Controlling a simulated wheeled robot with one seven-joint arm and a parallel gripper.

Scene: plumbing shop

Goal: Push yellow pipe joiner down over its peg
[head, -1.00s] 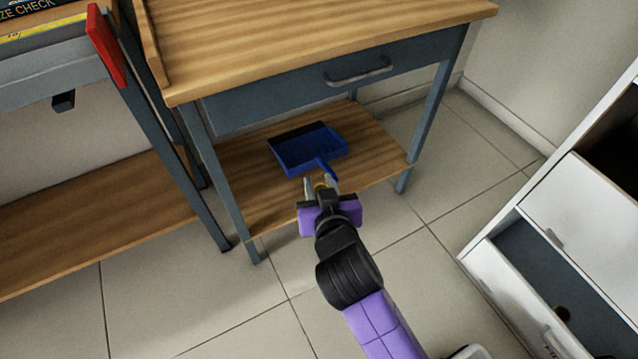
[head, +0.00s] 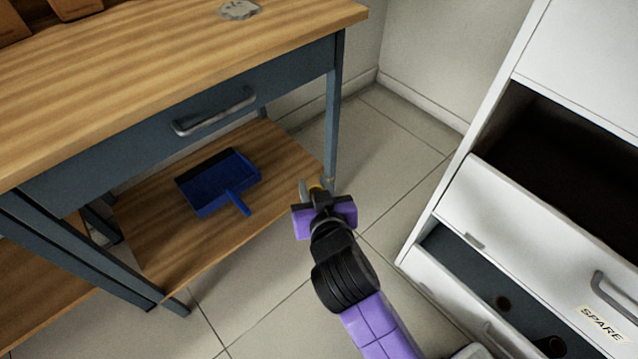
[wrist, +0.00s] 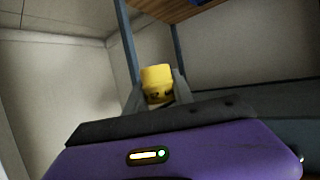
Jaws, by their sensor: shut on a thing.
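My gripper (head: 314,188) is shut on the yellow pipe joiner (wrist: 157,82). In the wrist view the joiner sits between the two grey fingers, its yellow upper end showing above them and its lower part hidden. In the head view only a small yellow bit of the joiner (head: 316,188) shows at the fingertips. The gripper is over the tiled floor, in front of the workbench's right leg. No peg for the joiner can be made out in these views.
A wooden workbench (head: 200,60) with a drawer stands at left. A blue dustpan (head: 220,182) lies on its lower shelf (head: 165,225). At right a white cabinet (head: 490,195) has open drawers, one labelled SPARE. Tiled floor (head: 270,315) between them is clear.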

